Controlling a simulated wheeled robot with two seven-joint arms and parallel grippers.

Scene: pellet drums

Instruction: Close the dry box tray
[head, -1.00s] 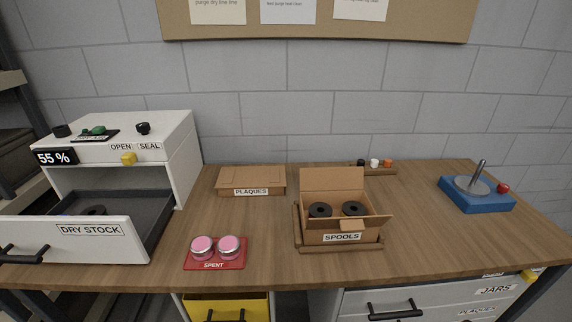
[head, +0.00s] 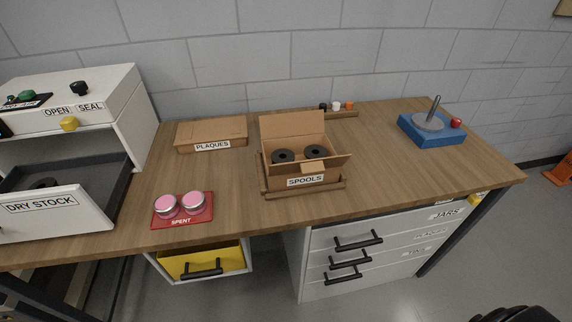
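The dry box (head: 128,105) is a white cabinet at the left of the bench, with a yellow knob (head: 69,124) under its OPEN and SEAL labels. Its dark grey tray (head: 115,174) is pulled out toward the front, and the white DRY STOCK front (head: 75,217) stands clear of the cabinet. A dark round spool (head: 45,184) lies in the tray, partly hidden by the front. The tray's handle is outside the picture. Neither gripper shows; a black shape at the bottom right corner is cut off and unclear.
A red SPENT mat (head: 200,216) with two pink-topped jars is right of the tray. A PLAQUES box (head: 225,132), an open SPOOLS box (head: 330,172) and a blue lever base (head: 432,135) stand farther right. Below are an ajar yellow drawer (head: 190,265) and white drawers (head: 390,257).

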